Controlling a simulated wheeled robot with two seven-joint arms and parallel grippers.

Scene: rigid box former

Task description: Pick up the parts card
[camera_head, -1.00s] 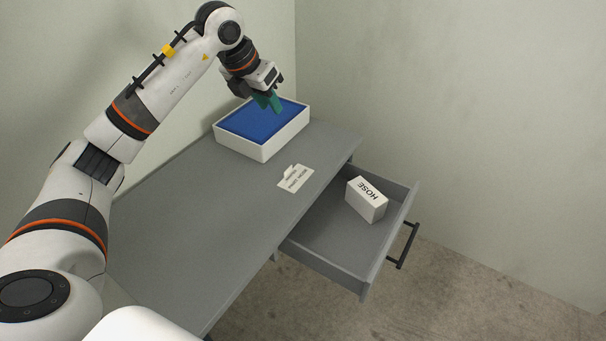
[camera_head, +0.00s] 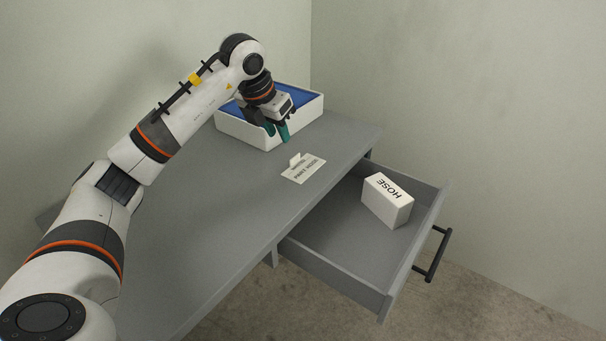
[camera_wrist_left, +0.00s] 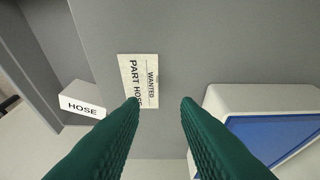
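The parts card (camera_head: 303,169) lies on the grey desk top near the edge above the open drawer, with a small raised tab on its far side. In the left wrist view the card (camera_wrist_left: 140,80) reads "WANTED" and "PART HOSE" and lies just beyond the fingertips. My left gripper (camera_head: 278,135) is above the desk beside the white box, a short way up and left of the card. In the left wrist view its two green fingers (camera_wrist_left: 160,102) are apart with nothing between them. My right gripper is in no view.
A white box with a blue inside (camera_head: 312,106) stands at the desk's back. An open drawer (camera_head: 345,250) holds a white carton marked HOSE (camera_head: 387,202). The desk top (camera_head: 200,235) is otherwise clear in front.

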